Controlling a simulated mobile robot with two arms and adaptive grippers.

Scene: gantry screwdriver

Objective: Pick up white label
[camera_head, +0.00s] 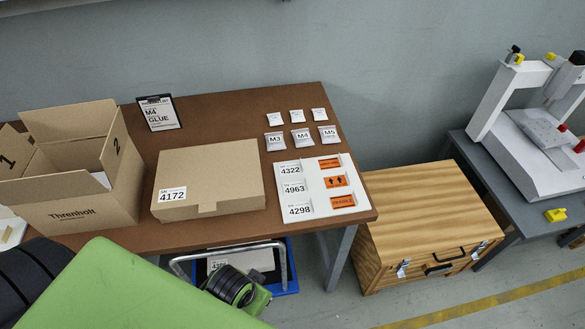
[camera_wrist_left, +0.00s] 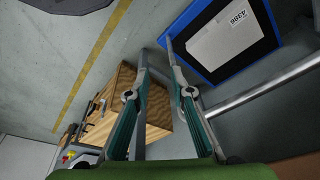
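White labels printed 4322 (camera_head: 291,170), 4963 (camera_head: 293,188) and 4298 (camera_head: 299,211) lie in a column on the left half of a white board (camera_head: 318,180) at the table's right end. Another white label, 4172 (camera_head: 172,195), is on the front left of a closed cardboard box (camera_head: 215,175). My left gripper (camera_wrist_left: 154,46) is open, with an empty gap between its fingertips. In its wrist view it is over the floor side, near a blue tray (camera_wrist_left: 205,72) and a wooden case (camera_wrist_left: 110,115). My right gripper is not in view.
Orange labels (camera_head: 336,181) share the board. Several small packets (camera_head: 301,137), a clipboard (camera_head: 158,113) and an open carton (camera_head: 95,170) are on the brown table (camera_head: 220,112). A metal rail (camera_head: 205,252) runs below its front edge. A gantry machine (camera_head: 530,130) stands right.

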